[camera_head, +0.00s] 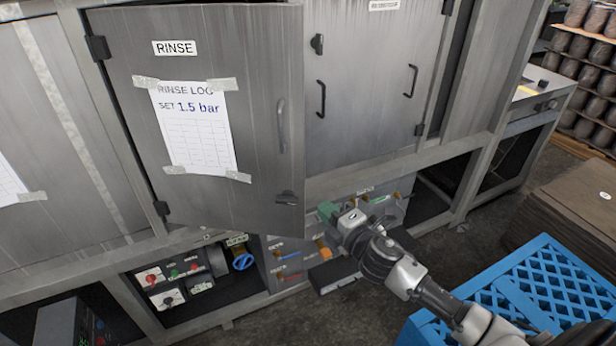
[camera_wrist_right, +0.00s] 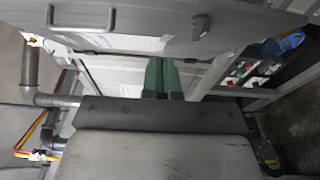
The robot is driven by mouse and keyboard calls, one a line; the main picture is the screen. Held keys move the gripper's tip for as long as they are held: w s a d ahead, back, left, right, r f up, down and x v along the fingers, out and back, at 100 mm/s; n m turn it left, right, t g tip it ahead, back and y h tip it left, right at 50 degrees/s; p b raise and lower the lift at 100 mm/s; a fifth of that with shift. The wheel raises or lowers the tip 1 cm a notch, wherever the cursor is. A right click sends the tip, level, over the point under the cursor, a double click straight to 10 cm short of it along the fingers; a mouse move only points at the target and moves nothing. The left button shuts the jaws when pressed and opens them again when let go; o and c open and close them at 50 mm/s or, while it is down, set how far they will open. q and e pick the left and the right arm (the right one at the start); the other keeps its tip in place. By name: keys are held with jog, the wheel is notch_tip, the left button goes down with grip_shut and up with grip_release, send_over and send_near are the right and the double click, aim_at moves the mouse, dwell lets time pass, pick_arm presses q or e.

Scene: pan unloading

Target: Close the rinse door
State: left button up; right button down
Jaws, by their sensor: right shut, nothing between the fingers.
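The rinse door (camera_head: 255,75) is a grey metal panel with a "RINSE" label and a taped log sheet, hinged on its left side. It stands ajar, its free right edge swung out from the cabinet front. My right gripper (camera_head: 327,210) has green fingers and is just right of the door's lower free corner; contact cannot be told. In the right wrist view its fingers (camera_wrist_right: 161,76) are together and empty, with the grey door (camera_wrist_right: 150,18) across the top. My left gripper is out of view.
A neighbouring closed cabinet door (camera_head: 365,90) is to the right. Valves and switches (camera_head: 170,285) sit under the cabinet. A blue crate (camera_head: 530,285) and a brown stack (camera_head: 575,205) stand at the right. Some floor shows between the cabinet and the crate.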

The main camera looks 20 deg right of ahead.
jog(key=p, duration=0.2)
send_near(300, 174)
jog(key=w+a, duration=0.2)
jog(key=a, duration=0.2)
jog(key=w, duration=0.1)
jog(key=w+d, duration=0.1)
jog(key=w, duration=0.1)
jog(key=shift+w+d, duration=0.3)
jog(key=shift+d, duration=0.1)
jog(key=shift+w+d, duration=0.3)
jog(key=shift+w, duration=0.15)
jog(key=shift+d, duration=0.1)
